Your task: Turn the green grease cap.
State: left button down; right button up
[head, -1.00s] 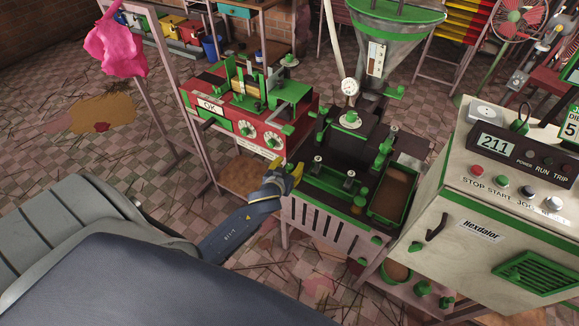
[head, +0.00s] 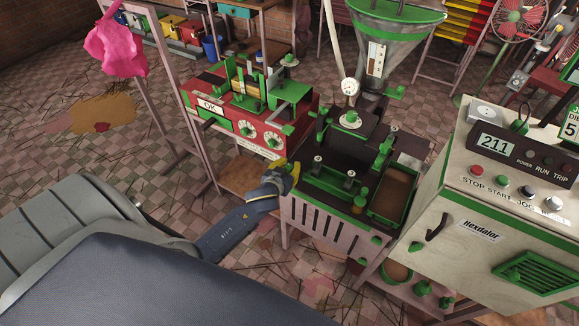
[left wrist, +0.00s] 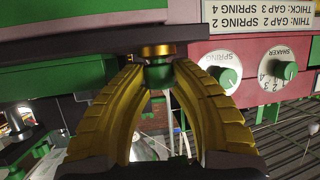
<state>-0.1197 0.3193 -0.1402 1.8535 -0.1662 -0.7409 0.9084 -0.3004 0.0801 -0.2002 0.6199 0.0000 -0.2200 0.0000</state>
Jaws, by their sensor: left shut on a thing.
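My left gripper (head: 290,172) is at the front left corner of the dark machine bed, beside the red machine. In the left wrist view its yellow fingers (left wrist: 158,84) curve in from both sides and are shut on a small green cap (left wrist: 158,77). The cap sits just under a brass collar (left wrist: 158,51), below a dark edge. The fingertips touch its sides and cover part of it. In the head view the gripper hides the cap. My right gripper is not in view.
The red machine (head: 215,122) has white dials; its SPRING dial (left wrist: 220,68) is close right of the fingers in the left wrist view. A slatted bench front (head: 325,222) lies right of the gripper. A cream control cabinet (head: 450,215) stands further right. Floor is open at left.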

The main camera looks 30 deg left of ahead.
pick_arm(q)
jog(key=m+h, duration=0.3)
jog(key=shift+a+h, duration=0.15)
jog(key=shift+h, duration=0.25)
jog(key=m+g+h, duration=0.1)
jog(key=m+h, duration=0.3)
jog(key=shift+w+r+m+g+h, duration=0.15)
jog(key=shift+m+g+h, duration=0.75)
jog(key=shift+m+h, duration=0.6)
jog(key=shift+m+g+h, duration=0.3)
jog(key=shift+h, duration=0.1)
jog(key=shift+d+m+g+h, duration=0.2)
jog(key=shift+m+g+h, duration=0.55)
jog(key=shift+m, duration=0.25)
jog(key=c, duration=1.1)
grip_release()
jog(key=shift+a, duration=0.1)
